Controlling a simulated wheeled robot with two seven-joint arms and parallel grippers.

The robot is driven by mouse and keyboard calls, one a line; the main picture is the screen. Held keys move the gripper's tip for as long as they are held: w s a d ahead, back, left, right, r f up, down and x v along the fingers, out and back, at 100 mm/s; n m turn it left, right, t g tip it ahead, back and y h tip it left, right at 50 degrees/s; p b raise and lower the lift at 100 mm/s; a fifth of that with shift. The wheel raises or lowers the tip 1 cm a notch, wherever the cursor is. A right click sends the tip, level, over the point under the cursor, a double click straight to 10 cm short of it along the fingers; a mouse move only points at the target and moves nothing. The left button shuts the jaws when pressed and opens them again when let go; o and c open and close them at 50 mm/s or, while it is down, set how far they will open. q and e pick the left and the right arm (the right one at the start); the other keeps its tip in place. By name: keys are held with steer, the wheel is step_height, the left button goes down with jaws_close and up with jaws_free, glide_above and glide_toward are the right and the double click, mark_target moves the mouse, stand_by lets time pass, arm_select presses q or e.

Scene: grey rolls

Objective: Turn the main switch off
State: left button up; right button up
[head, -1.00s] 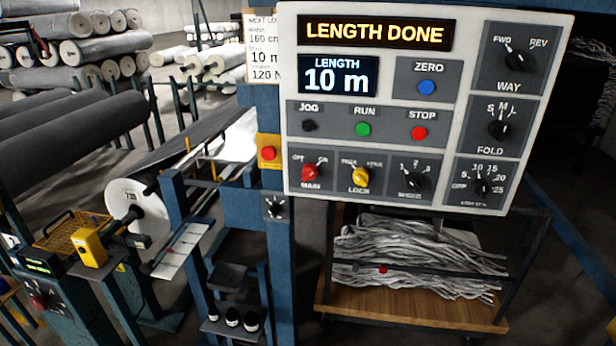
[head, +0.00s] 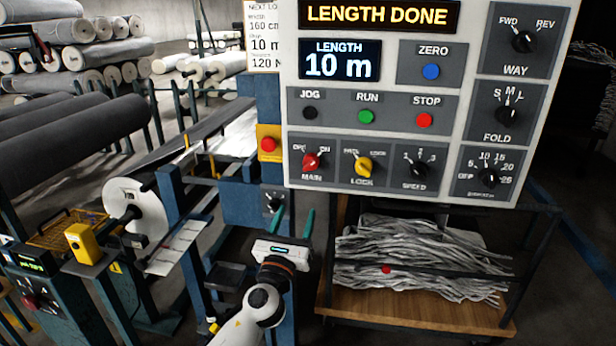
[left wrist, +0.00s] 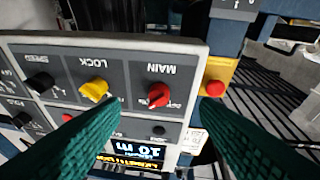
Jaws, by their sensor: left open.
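The main switch (head: 312,161) is a red rotary knob at the lower left of the white control panel, under OFF and ON marks. Its pointer appears turned toward the ON side. It also shows in the left wrist view (left wrist: 158,95), upside down, between and beyond the two green fingers. My left gripper (head: 292,216) is open and empty, below the panel's lower left corner and apart from the knob. Its fingers also frame the left wrist view (left wrist: 160,108). My right gripper is not in view.
The yellow lock knob (head: 363,167) sits just right of the main switch. A red button on a yellow box (head: 268,144) is just left of the panel. The speed knob (head: 421,168) is further right. A wooden-based cart (head: 420,315) with grey strips stands below.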

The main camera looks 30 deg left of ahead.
mark_target(309, 169)
arm_select(q)
steer(key=r+p+x, duration=0.1)
steer(key=r+x, duration=0.1)
steer(key=x, duration=1)
steer(key=shift+s+m, duration=0.3)
steer(key=shift+m, duration=0.1)
steer(key=shift+r, duration=0.15)
steer(key=c, duration=1)
steer(key=shift+d+t, duration=0.1)
steer(key=shift+t, duration=0.2)
